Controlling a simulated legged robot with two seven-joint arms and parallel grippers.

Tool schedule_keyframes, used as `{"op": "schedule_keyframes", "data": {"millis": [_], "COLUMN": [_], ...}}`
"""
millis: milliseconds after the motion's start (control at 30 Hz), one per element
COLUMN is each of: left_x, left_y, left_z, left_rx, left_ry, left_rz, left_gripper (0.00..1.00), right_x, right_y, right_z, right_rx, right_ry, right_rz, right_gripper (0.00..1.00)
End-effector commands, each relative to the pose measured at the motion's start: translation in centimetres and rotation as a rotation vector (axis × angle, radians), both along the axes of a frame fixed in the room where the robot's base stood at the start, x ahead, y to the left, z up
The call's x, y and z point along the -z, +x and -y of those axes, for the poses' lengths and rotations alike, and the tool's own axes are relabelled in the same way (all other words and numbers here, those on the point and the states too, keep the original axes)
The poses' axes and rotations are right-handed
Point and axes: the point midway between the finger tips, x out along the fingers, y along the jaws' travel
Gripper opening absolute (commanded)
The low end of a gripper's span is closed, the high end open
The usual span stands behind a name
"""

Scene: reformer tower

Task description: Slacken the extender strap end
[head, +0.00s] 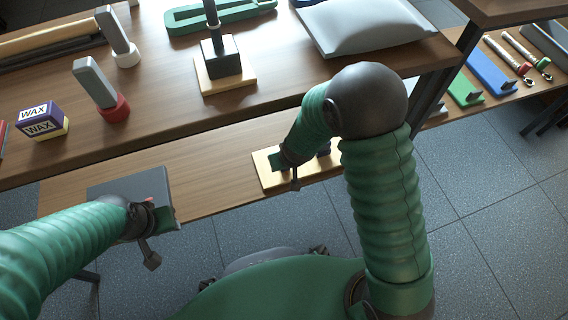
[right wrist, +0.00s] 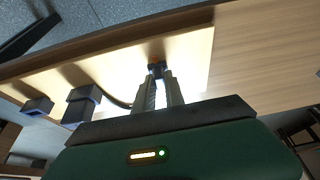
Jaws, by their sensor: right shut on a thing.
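My right gripper (right wrist: 157,74) is shut on a small dark piece with an orange tint, which looks like the strap end (right wrist: 156,63). It is low over a pale wooden board (right wrist: 195,62). A thin dark strap (right wrist: 113,99) curves from the fingertips to a blue-grey post (right wrist: 82,104) on the left. In the head view the right gripper (head: 294,176) is over the same board (head: 265,170), and my arm hides most of the fixture. My left gripper (head: 150,228) is by a grey plate (head: 110,188) at the left; its fingers are not clear.
The upper shelf (head: 160,85) holds a wax box (head: 42,122), grey blocks on red (head: 115,108) and white bases, a post on a wooden base (head: 225,82) and a grey cushion (head: 362,28). The lower shelf is bare between the grey plate and the board.

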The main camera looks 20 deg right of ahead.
Motion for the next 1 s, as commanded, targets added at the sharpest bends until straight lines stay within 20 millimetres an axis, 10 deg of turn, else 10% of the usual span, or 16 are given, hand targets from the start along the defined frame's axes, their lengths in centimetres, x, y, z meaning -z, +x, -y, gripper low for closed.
{"op": "schedule_keyframes", "data": {"millis": [967,1000], "left_x": [1.2,1.2], "left_y": [0.0,0.0], "left_z": [0.0,0.0], "left_rx": [0.0,0.0], "left_ry": [0.0,0.0], "left_rz": [0.0,0.0], "left_gripper": [0.36,0.36], "right_x": [0.1,0.0], "right_y": [0.1,0.1], "right_z": [3.1,3.2], "right_rx": [0.004,0.003], "right_ry": [-0.001,-0.001], "right_rz": [0.0,0.0], "right_gripper": [0.0,0.15]}}
